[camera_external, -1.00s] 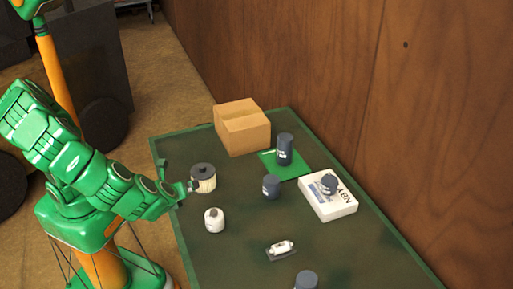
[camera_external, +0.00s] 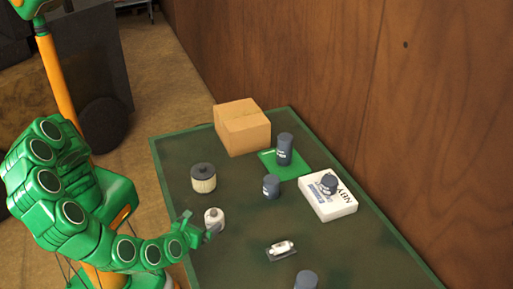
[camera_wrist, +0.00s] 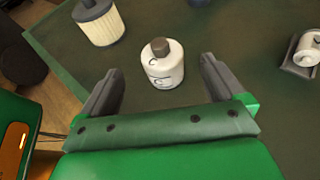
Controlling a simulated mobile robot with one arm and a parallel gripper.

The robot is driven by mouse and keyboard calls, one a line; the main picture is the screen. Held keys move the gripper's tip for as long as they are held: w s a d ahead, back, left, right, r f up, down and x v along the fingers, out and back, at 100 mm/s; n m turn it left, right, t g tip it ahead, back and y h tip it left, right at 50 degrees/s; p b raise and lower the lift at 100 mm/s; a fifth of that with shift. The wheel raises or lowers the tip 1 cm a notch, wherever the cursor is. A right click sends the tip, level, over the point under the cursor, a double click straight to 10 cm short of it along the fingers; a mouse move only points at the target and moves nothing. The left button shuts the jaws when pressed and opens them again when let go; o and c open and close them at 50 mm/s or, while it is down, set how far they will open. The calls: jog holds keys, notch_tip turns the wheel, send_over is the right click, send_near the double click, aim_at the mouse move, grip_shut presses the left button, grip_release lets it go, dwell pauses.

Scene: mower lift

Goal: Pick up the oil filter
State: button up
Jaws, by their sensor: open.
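Several dark cylindrical canisters could be the oil filter; I cannot tell which one. One dark canister (camera_external: 271,187) stands mid-table, a taller one (camera_external: 285,150) stands on a green mat, one (camera_external: 329,183) is on a white box, and one (camera_external: 306,281) is at the near edge. My gripper (camera_external: 203,229) is low over the table's left side, beside a white bottle (camera_external: 214,217) with a dark cap. In the wrist view my gripper (camera_wrist: 161,65) is open and empty, with the white bottle (camera_wrist: 164,72) just ahead, between the lines of the fingers.
A cream pleated filter (camera_external: 204,179) with a dark top stands behind the bottle. A small white part (camera_external: 282,247) lies on a dark holder to the right. A cardboard box (camera_external: 242,127) is at the back. The white box (camera_external: 330,205) lies flat near the wooden wall.

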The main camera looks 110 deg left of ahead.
aim_at(213, 215)
jog(key=shift+x, duration=3.55)
jog(key=shift+f, duration=0.15)
jog(key=c, duration=1.2)
